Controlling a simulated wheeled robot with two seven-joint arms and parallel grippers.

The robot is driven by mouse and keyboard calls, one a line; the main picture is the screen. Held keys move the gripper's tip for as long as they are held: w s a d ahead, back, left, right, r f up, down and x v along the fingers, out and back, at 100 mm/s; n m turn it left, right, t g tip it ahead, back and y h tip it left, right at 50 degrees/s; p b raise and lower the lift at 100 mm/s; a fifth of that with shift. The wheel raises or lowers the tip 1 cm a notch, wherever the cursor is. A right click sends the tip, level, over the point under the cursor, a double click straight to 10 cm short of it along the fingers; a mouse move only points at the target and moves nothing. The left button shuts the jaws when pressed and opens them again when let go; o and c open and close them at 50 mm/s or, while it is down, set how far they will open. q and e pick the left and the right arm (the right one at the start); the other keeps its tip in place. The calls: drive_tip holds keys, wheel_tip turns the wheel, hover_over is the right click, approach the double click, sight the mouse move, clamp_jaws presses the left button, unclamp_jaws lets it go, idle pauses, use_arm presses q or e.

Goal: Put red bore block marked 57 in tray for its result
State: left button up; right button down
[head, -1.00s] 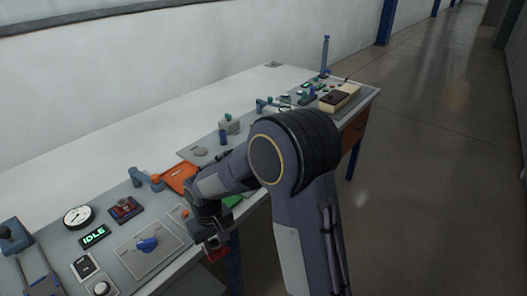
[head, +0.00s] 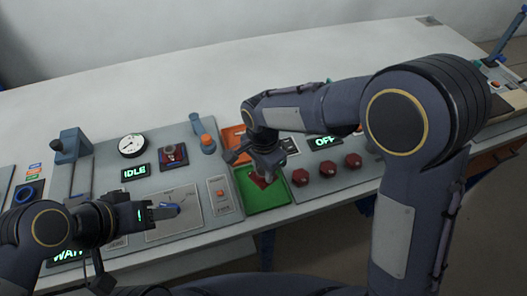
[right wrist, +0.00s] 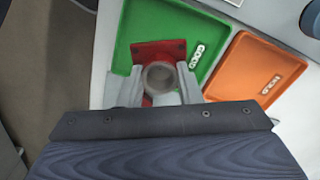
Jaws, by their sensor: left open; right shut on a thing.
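The red bore block (right wrist: 172,49) is between the fingers of my right gripper (right wrist: 155,88) in the right wrist view, its round bore facing the camera. No number is readable on it. In the head view my right gripper (head: 264,168) is over the green tray (head: 268,199), with the red block (head: 259,180) below it. The green tray (right wrist: 150,22) is marked GOOD. Beside it is the orange tray (right wrist: 262,67), which seems to read HOLD. I cannot tell whether the block touches the tray floor. My left gripper (head: 150,212) is open and empty above the left panel.
A dial gauge (head: 132,146), an IDLE display (head: 134,172) and a blue clamp post (head: 72,150) stand on the left panel. Red knobs (head: 327,167) and an OFF display (head: 325,141) are right of the green tray. The white bench behind is clear.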

sight(263, 176)
drive_tip(key=shift+a, duration=0.1)
drive_tip(key=shift+s+f+b, duration=0.1)
drive_tip(key=shift+f+b, duration=0.45)
drive_tip(key=shift+f, duration=0.05)
wheel_tip(263, 176, down, 3)
drive_tip(key=shift+r+b, duration=0.15)
drive_tip(key=shift+b, duration=0.95)
drive_tip(key=shift+f+b, duration=0.7)
drive_tip(key=shift+f, duration=0.3)
drive_tip(key=shift+r, duration=0.1)
drive_tip(key=shift+f, duration=0.65)
idle(0.7)
drive_tip(key=c, duration=0.9)
unclamp_jaws()
drive_tip(key=shift+c, duration=0.2)
